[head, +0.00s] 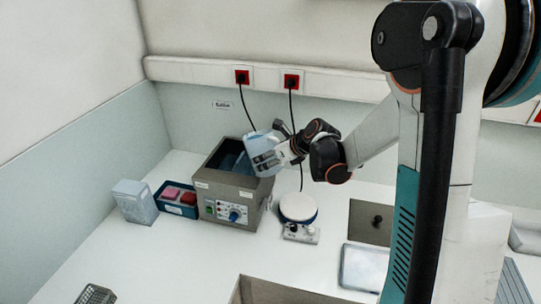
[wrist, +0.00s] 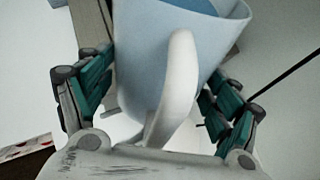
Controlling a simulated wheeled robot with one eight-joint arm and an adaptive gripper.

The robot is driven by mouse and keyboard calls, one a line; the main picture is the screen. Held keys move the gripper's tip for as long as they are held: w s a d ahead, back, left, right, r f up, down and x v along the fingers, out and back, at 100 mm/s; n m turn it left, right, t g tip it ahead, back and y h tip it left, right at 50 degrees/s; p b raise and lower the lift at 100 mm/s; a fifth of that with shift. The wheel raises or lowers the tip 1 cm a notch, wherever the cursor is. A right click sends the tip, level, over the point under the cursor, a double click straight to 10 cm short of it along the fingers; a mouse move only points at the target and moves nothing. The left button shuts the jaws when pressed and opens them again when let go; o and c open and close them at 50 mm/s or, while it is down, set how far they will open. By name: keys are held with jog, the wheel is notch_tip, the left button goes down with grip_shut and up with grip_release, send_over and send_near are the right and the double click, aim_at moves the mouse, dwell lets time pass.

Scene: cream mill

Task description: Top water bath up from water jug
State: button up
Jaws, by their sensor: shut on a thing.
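The water bath (head: 229,195) is a grey metal box with an open top, standing on the white bench. Its front has a blue knob and a green switch, and its inside shows blue. The water jug (head: 261,146) is pale blue and tilted over the bath's right rim. My gripper (head: 280,155) is shut on the jug at the bath's upper right. In the wrist view the jug (wrist: 160,55) fills the middle, with its white handle towards me and my fingers on both sides. I cannot tell whether water is flowing.
A blue tray (head: 176,209) with red and pink items and a pale blue box (head: 135,201) stand left of the bath. A round white-topped device (head: 298,208) stands close on its right. Black cables hang from red wall sockets (head: 291,81) behind my gripper.

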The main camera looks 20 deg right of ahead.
aim_at(267, 146)
jog(key=shift+s+g+p, duration=0.1)
jog(key=shift+g+p, duration=0.4)
jog(key=shift+p, duration=0.15)
jog(key=shift+w+r+g+h+p, duration=0.3)
jog(key=shift+r+g+h+p, duration=0.15)
jog(key=shift+g+h+p, duration=0.4)
jog(key=shift+c, duration=0.2)
jog(key=shift+a+g, duration=0.1)
jog(key=shift+g, duration=0.25)
jog(key=shift+w+a+r+g+h+p, duration=0.15)
jog(key=shift+w+r+g+h+p, duration=0.15)
jog(key=shift+r+g+p, duration=0.25)
jog(key=shift+w+a+r+g+h+p, duration=0.15)
jog(key=shift+w+r+g+p, duration=0.25)
jog(key=shift+g+p, duration=0.2)
jog(key=shift+r, duration=0.2)
jog(key=shift+d, duration=0.1)
dwell(3.1)
